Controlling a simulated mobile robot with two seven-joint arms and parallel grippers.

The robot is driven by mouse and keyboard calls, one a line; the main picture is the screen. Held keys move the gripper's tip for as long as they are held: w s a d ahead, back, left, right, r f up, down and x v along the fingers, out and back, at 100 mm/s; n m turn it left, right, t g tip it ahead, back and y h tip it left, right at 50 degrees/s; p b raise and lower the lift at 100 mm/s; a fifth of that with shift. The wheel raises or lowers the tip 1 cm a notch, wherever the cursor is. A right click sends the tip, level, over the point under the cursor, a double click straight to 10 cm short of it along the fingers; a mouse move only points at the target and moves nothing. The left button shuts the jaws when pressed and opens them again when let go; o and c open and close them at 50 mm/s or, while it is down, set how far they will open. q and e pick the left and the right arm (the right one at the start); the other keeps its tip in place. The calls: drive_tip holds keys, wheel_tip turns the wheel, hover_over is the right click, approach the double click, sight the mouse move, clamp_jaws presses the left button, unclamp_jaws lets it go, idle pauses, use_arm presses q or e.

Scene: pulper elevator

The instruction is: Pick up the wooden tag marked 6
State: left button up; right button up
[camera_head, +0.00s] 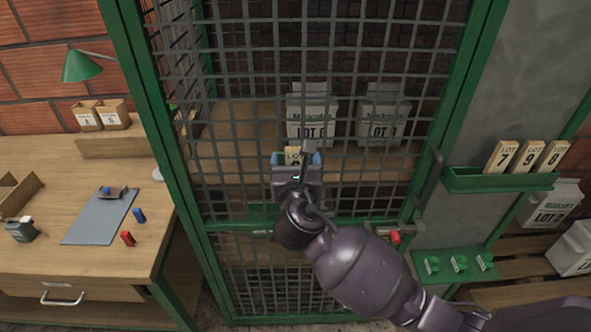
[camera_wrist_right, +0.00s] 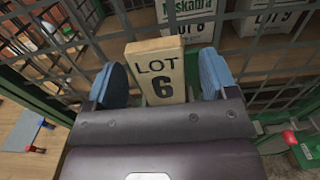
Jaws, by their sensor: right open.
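The wooden tag marked 6 (camera_wrist_right: 158,72) stands between the blue fingers of my right gripper (camera_wrist_right: 164,82) in the right wrist view. Its "LOT 6" face is toward the camera, and a gap shows between the tag and each finger. In the head view the right gripper (camera_head: 298,160) is in front of the mesh gate, with only the top of the tag (camera_head: 292,155) showing past it. The gripper is open around the tag. What the tag rests on is hidden. My left gripper is not in view.
The green mesh gate (camera_head: 362,175) fills the middle, with sacks (camera_head: 312,115) behind it. A green rack (camera_head: 500,179) at right holds tags 7, 9 and 8. A red-tipped latch (camera_head: 395,237) is below right. A wooden desk (camera_head: 60,160) stands at left.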

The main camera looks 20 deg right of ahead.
drive_tip(key=shift+w+d, duration=0.15)
drive_tip(key=shift+w, duration=0.35)
drive_tip(key=c, duration=1)
